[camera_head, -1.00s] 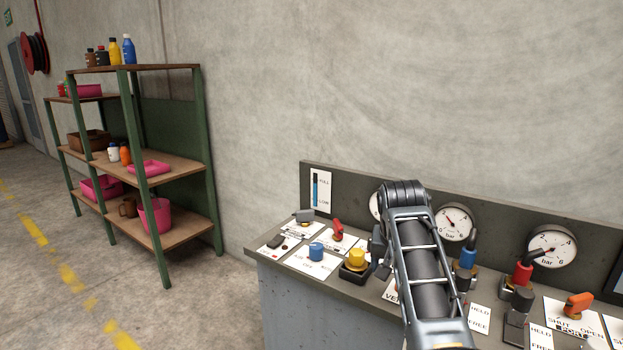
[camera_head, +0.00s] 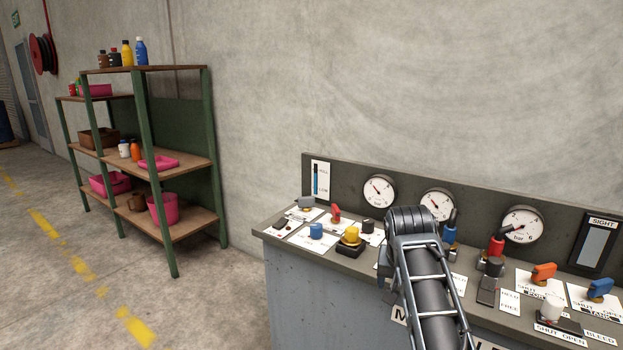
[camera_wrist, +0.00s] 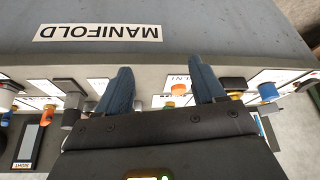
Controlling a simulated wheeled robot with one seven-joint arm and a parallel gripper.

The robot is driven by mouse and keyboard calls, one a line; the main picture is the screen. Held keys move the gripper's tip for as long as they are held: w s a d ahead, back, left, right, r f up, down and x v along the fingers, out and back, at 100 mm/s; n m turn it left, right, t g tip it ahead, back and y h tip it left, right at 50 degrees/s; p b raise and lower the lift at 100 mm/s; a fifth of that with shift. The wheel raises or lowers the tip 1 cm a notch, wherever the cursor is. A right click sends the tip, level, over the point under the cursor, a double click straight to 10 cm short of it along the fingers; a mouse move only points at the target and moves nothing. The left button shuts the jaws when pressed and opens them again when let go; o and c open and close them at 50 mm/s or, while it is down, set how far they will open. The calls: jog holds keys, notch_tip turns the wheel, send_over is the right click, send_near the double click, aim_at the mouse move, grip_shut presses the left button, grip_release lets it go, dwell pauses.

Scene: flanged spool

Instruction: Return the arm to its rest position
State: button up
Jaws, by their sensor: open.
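My arm reaches in from the bottom of the head view, and its links cover part of the control bench (camera_head: 300,258). My gripper (camera_wrist: 165,85) shows in the wrist view as two dark blue fingers, spread apart with nothing between them. It is over the bench's front edge, near the MANIFOLD label (camera_wrist: 98,32), which appears upside down there.
The bench carries a yellow knob (camera_head: 352,235), a blue knob (camera_head: 316,231), a red-handled valve (camera_head: 496,245), an orange handle (camera_head: 543,271) and several gauges. A green-framed shelf (camera_head: 143,165) stands at left. The floor (camera_head: 60,290) between is clear.

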jog(key=s+d+f+n+t, duration=0.1)
jog(key=s+d+f, duration=0.2)
jog(key=s+f, duration=0.35)
jog(key=s+d+f+t, duration=0.1)
jog(key=s+d+f, duration=0.2)
jog(key=s+f, duration=0.4)
jog(key=s+f+n+t, duration=0.1)
jog(key=s+f+t, duration=0.1)
jog(key=s, duration=0.7)
jog(key=s+f+n+t, duration=0.1)
jog(key=s+f, duration=0.2)
jog(key=s, duration=0.5)
jog(key=s+a+r+t, duration=0.1)
jog(key=s+r, duration=0.2)
jog(key=s, duration=0.3)
jog(key=s+r+n+t+y, duration=0.1)
jog(key=s+r, duration=0.2)
jog(key=s, duration=0.3)
jog(key=s+a+r+t, duration=0.1)
jog(key=s+r, duration=0.1)
jog(key=s, duration=0.4)
jog(key=s+a+r+t, duration=0.1)
jog(key=s+r+t, duration=0.1)
jog(key=s+r, duration=0.7)
notch_tip(320, 180, up, 6)
jog(key=shift+s+a+f+y, duration=0.15)
jog(key=shift+s+a+y, duration=0.15)
jog(key=shift+s, duration=0.1)
